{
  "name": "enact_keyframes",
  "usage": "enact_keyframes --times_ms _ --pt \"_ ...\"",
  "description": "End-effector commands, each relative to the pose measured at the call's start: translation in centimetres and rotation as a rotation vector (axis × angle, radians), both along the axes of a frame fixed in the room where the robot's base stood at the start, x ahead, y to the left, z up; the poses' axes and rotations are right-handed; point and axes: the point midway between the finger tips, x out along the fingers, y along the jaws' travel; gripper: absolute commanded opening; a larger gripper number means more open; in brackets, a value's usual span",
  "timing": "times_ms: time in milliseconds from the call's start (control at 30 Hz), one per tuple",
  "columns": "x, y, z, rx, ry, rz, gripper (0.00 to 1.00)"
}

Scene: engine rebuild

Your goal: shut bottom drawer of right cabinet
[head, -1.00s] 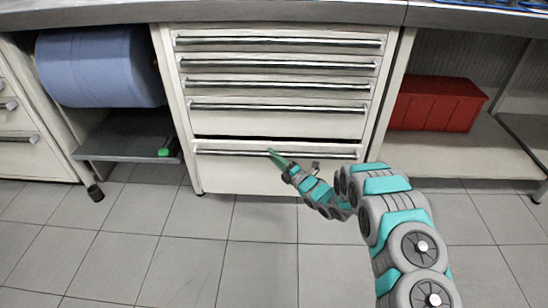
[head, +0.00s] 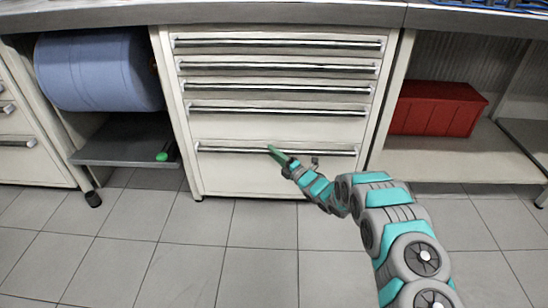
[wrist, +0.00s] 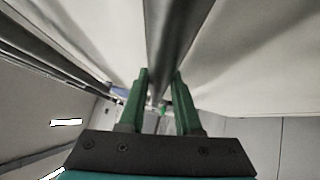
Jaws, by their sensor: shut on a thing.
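The right cabinet (head: 185,120) is white with a stack of drawers and long metal bar handles. Its bottom drawer (head: 250,178) sits flush with the drawers above, with no dark gap showing along its top edge. My gripper (head: 272,150) is at that drawer's handle (head: 225,149), near the middle of the bar. In the wrist view, the green fingers of my gripper (wrist: 161,85) stand on either side of the handle bar (wrist: 170,45), shut on it. The fingertips' far sides are hidden.
A red bin (head: 435,108) stands on the open shelf to the right. A blue paper roll (head: 98,70) hangs at the left above a grey shelf (head: 120,150). The tiled floor (head: 180,250) in front is clear apart from my arm.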

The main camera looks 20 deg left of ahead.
Motion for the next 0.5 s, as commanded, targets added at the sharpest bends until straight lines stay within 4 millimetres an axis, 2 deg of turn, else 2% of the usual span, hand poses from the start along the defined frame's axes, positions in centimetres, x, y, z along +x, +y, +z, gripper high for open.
enact_keyframes --times_ms 167,200,400,500 --pt "0.23 -0.20 -0.12 -0.001 0.003 -0.008 0.00" --pt "0.24 -0.20 -0.11 -0.001 0.003 -0.008 0.37" --pt "0.17 -0.17 -0.04 -0.001 0.002 -0.006 0.59" --pt "0.17 -0.16 -0.02 -0.001 0.001 -0.005 0.62"
